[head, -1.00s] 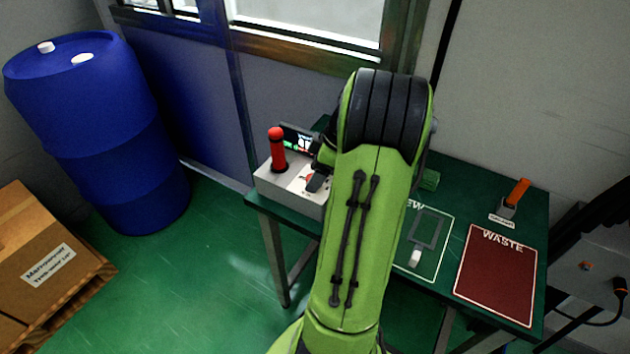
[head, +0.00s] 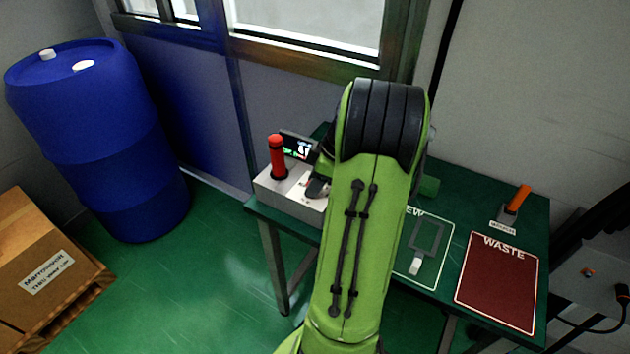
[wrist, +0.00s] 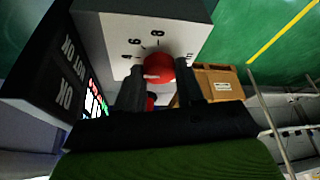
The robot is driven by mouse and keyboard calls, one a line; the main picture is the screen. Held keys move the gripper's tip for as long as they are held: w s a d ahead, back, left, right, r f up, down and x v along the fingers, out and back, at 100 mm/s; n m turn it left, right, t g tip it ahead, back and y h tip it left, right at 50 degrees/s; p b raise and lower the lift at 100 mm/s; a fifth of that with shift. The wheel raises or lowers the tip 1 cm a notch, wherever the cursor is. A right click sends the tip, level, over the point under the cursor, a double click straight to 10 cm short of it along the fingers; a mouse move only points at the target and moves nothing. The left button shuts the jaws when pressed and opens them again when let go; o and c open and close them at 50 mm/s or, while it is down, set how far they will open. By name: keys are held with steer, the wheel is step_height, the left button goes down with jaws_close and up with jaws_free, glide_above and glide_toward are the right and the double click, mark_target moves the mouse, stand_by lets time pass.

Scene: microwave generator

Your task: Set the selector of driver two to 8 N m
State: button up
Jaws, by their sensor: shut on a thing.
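The red selector knob (wrist: 158,67) sits on the pale top face of a grey box (wrist: 200,30), with printed numbers around it, 4, 6 and 8 among them. A white mark shows on the knob's left side; I cannot tell which number it points to. My gripper (wrist: 160,75) is shut on the knob, one dark finger on each side. In the head view the grey box (head: 268,192) stands at the table's left end with an upright red handle (head: 277,157) on it. My arm hides part of the box there.
A dark display (head: 298,146) stands behind the box and shows at left in the wrist view (wrist: 60,70). The green table (head: 470,180) also holds a red WASTE mat (head: 497,283), a green mat with a grey outline, and an orange-handled tool (head: 516,200). A blue drum (head: 95,140) stands left.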

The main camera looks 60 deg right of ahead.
steer(key=m+h, duration=0.1)
steer(key=m, duration=0.2)
steer(key=shift+a+b, duration=0.1)
steer(key=shift+b, duration=0.3)
steer(key=m+h+b, duration=0.1)
steer(key=m+h, duration=0.1)
steer(key=m, duration=0.3)
steer(key=shift+a, duration=0.1)
steer(key=m+h, duration=0.1)
steer(key=m, duration=0.2)
steer(key=shift+a, duration=0.1)
steer(key=shift+w+m+g+h, duration=0.1)
steer(key=shift+m+g+h, duration=0.25)
steer(key=shift+m, duration=0.75)
steer(key=shift+m+g+h, duration=0.25)
steer(key=shift+m+h, duration=0.1)
steer(key=shift+m, duration=0.75)
steer(key=o, duration=1)
steer(key=shift+o, duration=0.2)
